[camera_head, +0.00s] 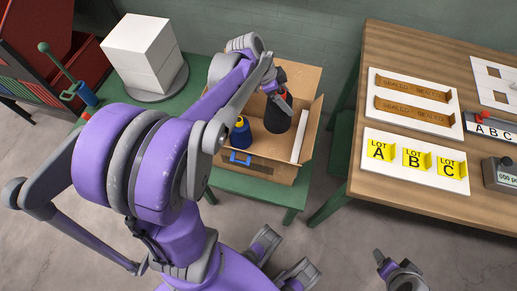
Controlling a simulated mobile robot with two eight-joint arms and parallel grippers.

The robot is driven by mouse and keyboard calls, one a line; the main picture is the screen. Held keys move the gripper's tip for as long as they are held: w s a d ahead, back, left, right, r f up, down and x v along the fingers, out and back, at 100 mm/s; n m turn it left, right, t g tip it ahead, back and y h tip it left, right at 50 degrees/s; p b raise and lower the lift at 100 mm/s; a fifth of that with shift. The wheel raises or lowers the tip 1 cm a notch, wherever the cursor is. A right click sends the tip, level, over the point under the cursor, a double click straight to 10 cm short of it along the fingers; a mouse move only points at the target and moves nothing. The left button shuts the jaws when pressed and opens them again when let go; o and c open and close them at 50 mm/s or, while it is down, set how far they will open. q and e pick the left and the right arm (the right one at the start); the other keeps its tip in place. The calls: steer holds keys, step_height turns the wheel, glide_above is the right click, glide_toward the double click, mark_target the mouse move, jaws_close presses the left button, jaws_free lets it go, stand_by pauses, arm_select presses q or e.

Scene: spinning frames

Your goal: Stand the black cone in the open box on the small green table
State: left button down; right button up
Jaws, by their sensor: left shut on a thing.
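The black cone (278,118) is upright, with a reddish band near its top. My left gripper (276,88) is shut on its top end. The cone is within the outline of the open box (262,165); I cannot tell whether its base touches the box floor. The cardboard box stands on the small green table (238,184) with its flaps spread. A blue cone (240,134) with a yellowish top stands in the box, left of the black one. My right gripper (390,268) is low at the bottom right, partly cut off, away from the box.
A white strip (300,136) lies along the box's right side. White blocks (143,54) sit on a grey disc at the back left, near a green-knobbed lever (67,72). A wooden table (400,38) at right holds lot trays (416,160) and sealed packs.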

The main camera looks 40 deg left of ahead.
arm_select(q)
steer(key=f+b, duration=0.2)
steer(key=f, duration=0.1)
steer(key=f+b, duration=0.3)
steer(key=f, duration=0.1)
steer(key=f+b, duration=0.2)
steer(key=f, duration=0.1)
steer(key=shift+w+a+f, duration=0.1)
steer(key=shift+w+f, duration=0.2)
steer(key=shift+f, duration=0.05)
steer(key=shift+w+f+b, duration=0.15)
steer(key=shift+f+b, duration=0.45)
steer(key=shift+f, duration=0.1)
step_height(320, 180, down, 10)
steer(key=b, duration=0.3)
steer(key=shift+r+b, duration=0.15)
steer(key=shift+b, duration=0.15)
arm_select(e)
step_height(320, 180, down, 15)
steer(key=w, duration=0.1)
steer(key=shift+w+a+f+g, duration=0.15)
steer(key=shift+f+g, duration=0.05)
steer(key=shift+g, duration=0.1)
arm_select(q)
jaws_free()
